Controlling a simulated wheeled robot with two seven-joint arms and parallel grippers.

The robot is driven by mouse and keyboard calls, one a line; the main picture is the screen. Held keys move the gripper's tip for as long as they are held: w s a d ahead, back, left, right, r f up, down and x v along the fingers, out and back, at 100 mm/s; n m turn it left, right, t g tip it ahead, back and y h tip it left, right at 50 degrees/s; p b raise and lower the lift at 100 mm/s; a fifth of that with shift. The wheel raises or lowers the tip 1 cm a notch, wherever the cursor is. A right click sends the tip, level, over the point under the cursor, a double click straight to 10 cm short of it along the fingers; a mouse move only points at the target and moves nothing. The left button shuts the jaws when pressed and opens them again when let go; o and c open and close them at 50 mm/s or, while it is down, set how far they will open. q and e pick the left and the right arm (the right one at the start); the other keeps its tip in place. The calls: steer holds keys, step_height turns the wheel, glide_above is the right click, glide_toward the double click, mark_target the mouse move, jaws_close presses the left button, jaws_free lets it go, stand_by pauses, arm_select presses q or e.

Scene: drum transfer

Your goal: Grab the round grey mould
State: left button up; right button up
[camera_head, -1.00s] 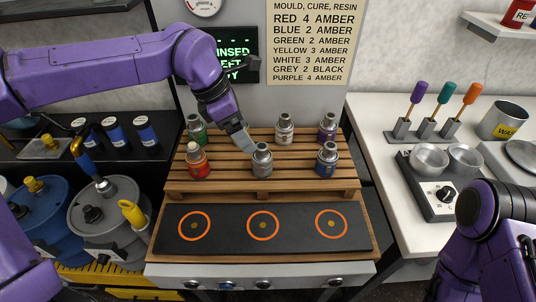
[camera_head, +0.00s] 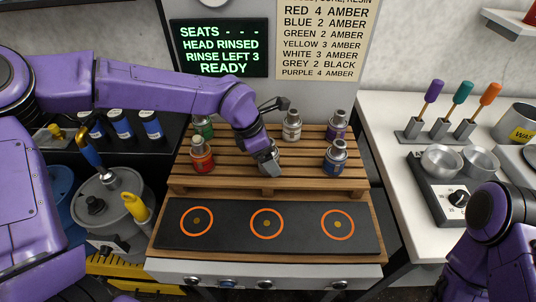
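The round grey mould (camera_head: 270,168) stands on the wooden slatted rack (camera_head: 235,165), in the middle of the front row. It is partly hidden by my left gripper (camera_head: 266,155), which has come down over it from above. The fingers are at the mould's top, but I cannot tell whether they are closed on it. My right arm shows at the lower right, with its gripper out of view.
Red (camera_head: 201,157) and blue (camera_head: 335,160) moulds flank the grey one. Green (camera_head: 203,127), white (camera_head: 292,127) and purple (camera_head: 337,127) moulds stand behind. A black plate (camera_head: 300,243) with three empty orange rings lies in front. The screen (camera_head: 219,47) reads READY.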

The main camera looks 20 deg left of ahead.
arm_select(q)
steer(key=shift+s, duration=0.1)
steer(key=c, duration=1.3)
steer(key=shift+r, duration=0.15)
